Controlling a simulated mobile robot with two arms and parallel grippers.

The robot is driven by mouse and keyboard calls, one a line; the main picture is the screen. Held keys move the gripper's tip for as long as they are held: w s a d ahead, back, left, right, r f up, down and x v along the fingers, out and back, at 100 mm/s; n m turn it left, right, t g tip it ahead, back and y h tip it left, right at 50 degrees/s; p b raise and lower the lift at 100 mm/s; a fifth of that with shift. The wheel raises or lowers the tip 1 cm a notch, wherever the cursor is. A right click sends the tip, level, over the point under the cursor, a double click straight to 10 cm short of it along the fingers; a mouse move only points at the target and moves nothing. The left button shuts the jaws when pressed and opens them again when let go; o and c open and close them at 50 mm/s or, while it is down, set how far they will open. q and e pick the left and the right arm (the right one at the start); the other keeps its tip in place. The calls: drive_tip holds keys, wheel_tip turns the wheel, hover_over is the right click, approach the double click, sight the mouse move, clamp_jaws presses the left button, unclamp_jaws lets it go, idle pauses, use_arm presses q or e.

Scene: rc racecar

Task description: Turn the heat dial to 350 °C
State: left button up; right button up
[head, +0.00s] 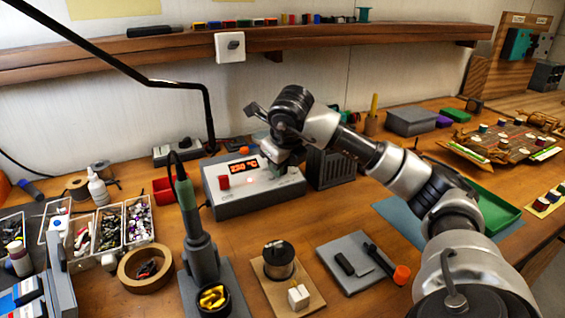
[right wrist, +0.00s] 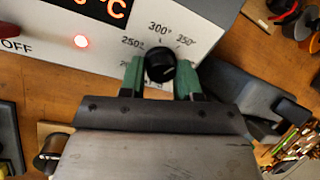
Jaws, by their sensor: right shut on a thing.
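The grey soldering station (head: 253,186) stands on the bench, with a red-lit display (head: 243,167) that seems to read 250 °C, though the digits are small. In the right wrist view, the black heat dial (right wrist: 160,65) sits on its light front panel, below printed marks 250°, 300° and 350°. My right gripper (right wrist: 160,74) is shut on the dial, with a green finger on each side. The dial's pointer is hard to make out. In the head view, my right gripper (head: 281,166) hides the dial. My left gripper is not in view.
A red switch (head: 224,182) and a lit red lamp (right wrist: 81,41) are left of the dial. A soldering iron (head: 190,215) in its stand rises in front left. A dark vented box (head: 331,168) stands close on the right.

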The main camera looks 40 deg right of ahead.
drive_tip(key=o, duration=0.9)
drive_tip(key=shift+o, duration=0.2)
drive_tip(key=shift+r, duration=0.1)
drive_tip(key=p+v, duration=0.1)
drive_tip(key=v, duration=0.9)
drive_tip(key=shift+r, duration=0.35)
drive_tip(key=shift+s, duration=0.1)
